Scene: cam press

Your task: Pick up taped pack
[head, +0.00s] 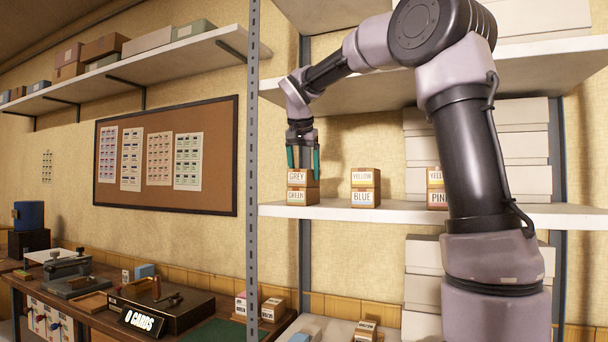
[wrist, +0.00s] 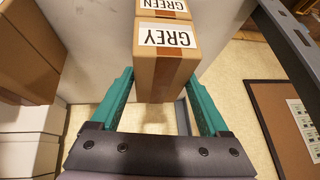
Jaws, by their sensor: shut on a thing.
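A cardboard box labelled GREY (head: 297,178) sits on top of one labelled GREEN (head: 300,198), at the left end of the middle shelf. In the wrist view the GREY box (wrist: 166,62) shows a brown tape band beside its white label, with the GREEN box (wrist: 163,8) beyond it. My gripper (head: 303,164) comes down from above, its teal fingers on two opposite sides of the GREY box. It is shut on that box; the fingers also show in the wrist view (wrist: 160,85). I cannot tell whether tape joins the two boxes.
On the same shelf (head: 400,211), a YELLOW box (head: 364,177) stands on a BLUE box (head: 364,197), with another pair labelled YELL and PINK (head: 437,198) farther right. A grey upright post (head: 253,150) stands close to the left. White boxes (head: 525,150) fill the right side.

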